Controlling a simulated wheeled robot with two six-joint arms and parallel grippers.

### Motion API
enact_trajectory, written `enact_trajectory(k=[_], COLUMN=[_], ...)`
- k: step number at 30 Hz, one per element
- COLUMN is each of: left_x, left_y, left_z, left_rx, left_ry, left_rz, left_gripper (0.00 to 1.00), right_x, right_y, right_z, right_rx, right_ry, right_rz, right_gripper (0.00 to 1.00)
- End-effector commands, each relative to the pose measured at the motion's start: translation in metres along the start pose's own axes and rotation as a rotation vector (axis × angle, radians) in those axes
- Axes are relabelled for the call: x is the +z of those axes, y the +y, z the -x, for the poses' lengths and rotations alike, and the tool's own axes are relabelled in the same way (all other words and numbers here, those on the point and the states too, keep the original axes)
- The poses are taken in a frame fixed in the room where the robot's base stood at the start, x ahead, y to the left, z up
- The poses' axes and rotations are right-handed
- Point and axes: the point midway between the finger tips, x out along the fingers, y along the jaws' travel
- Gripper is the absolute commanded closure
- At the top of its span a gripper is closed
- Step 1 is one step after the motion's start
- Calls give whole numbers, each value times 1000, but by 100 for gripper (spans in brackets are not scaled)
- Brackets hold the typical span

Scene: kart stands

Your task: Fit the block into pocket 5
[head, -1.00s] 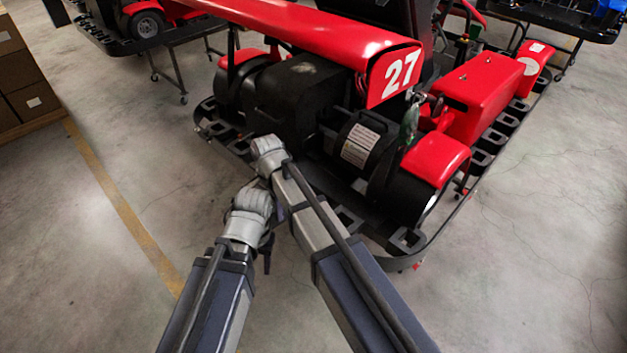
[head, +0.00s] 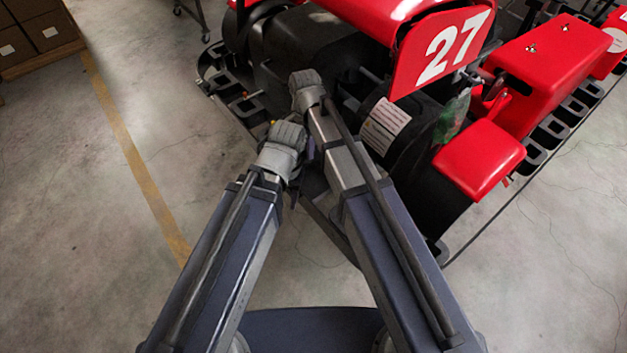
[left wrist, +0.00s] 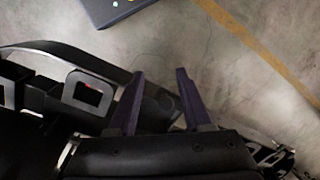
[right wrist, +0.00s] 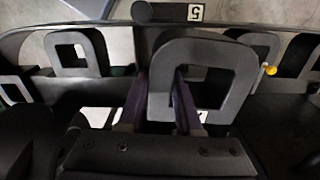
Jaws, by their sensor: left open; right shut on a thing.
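A dark grey square block (right wrist: 238,75) with a square hole stands large in the right wrist view. My right gripper (right wrist: 160,75) is shut on its left wall, one finger outside and one in the hole. A white label with an upside-down 5 (right wrist: 195,12) is just beyond the block on the rim. The block covers what lies below it, so I cannot tell whether it sits in the pocket. My left gripper (left wrist: 160,72) is open and empty, pointing past the kart's rim to the floor. In the head view both hands are at the kart's near corner, fingertips hidden.
The red kart numbered 27 (head: 440,50) fills the upper right. Similar square-holed pieces line its rim, at left (right wrist: 75,50) and right (right wrist: 262,42) of the block. A yellow knob (right wrist: 270,70) is near the right one. Cardboard boxes (head: 35,25) stand far left; floor (head: 70,200) is clear.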

Motion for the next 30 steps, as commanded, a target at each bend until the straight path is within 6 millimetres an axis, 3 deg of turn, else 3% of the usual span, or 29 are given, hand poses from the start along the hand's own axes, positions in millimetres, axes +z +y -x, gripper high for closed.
enact_trajectory(k=[3,5,10,16,23,30], left_x=[-1,0,2,2,1,0], left_y=[1,0,-2,-3,-3,0], left_z=[-9,-2,26,36,27,-6], left_rx=[0,0,0,0,0,0], left_ry=[0,0,0,0,0,0], left_rz=[-1,-1,-2,-2,-1,-1], left_gripper=[43,37,37,37,37,37], right_x=[0,-1,-4,-7,-7,-7], right_y=[1,6,31,44,43,43], right_z=[-9,-2,26,36,27,-6], right_rx=[0,0,-1,-1,-1,-1], right_ry=[0,0,0,0,0,0], right_rz=[1,8,52,87,89,88], right_gripper=[100,100,100,100,100,100])
